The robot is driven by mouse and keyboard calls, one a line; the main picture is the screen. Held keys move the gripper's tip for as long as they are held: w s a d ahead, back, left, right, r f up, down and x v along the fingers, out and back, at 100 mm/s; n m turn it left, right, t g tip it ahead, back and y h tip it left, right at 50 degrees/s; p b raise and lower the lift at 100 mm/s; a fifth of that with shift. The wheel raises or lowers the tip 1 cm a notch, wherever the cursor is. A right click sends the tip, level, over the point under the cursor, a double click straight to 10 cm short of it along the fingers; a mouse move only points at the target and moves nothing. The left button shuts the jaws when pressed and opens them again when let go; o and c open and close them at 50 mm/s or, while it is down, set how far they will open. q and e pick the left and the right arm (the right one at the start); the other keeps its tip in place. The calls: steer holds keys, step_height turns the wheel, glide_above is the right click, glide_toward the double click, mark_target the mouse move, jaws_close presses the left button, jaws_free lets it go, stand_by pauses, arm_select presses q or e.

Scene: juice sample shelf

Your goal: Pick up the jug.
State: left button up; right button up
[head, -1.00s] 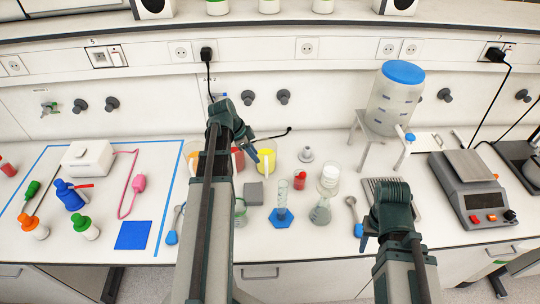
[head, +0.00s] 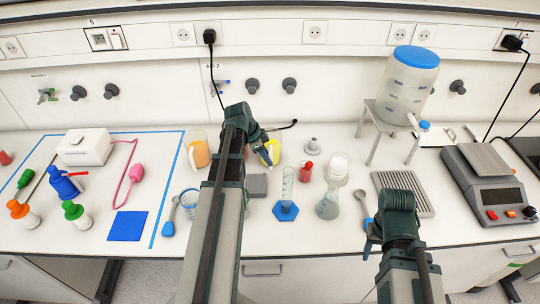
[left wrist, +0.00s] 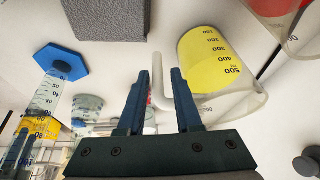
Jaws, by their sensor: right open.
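A clear jug with yellow liquid (head: 271,153) stands on the bench, partly hidden by my left gripper. In the left wrist view the yellow jug (left wrist: 218,62) shows graduations and a pale handle (left wrist: 155,85). My left gripper (head: 265,150) is at the jug's left side. Its fingers (left wrist: 160,75) are apart, with the handle showing between them; I cannot tell whether they touch it. A jug with orange liquid (head: 198,152) stands further left. A vessel with red contents (left wrist: 283,8) is at the wrist view's upper right. My right gripper (head: 370,238) is open over the bench's front.
A grey block (head: 257,186), a cylinder on a blue base (head: 286,208), a flask (head: 328,205) and a small red-capped bottle (head: 305,171) stand near the left gripper. A large container with a tap (head: 405,85) and a balance (head: 485,185) are to the right.

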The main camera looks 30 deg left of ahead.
arm_select(q)
steer(key=b+x, duration=0.4)
steer(key=shift+s+a+f, duration=0.15)
steer(key=shift+s+f, duration=0.15)
steer(key=shift+f, duration=0.05)
steer(key=shift+w+f+b, duration=0.15)
steer(key=shift+f+b, duration=0.2)
steer(key=shift+b, duration=0.25)
steer(key=shift+r, duration=0.1)
jaws_close()
stand_by(0.6)
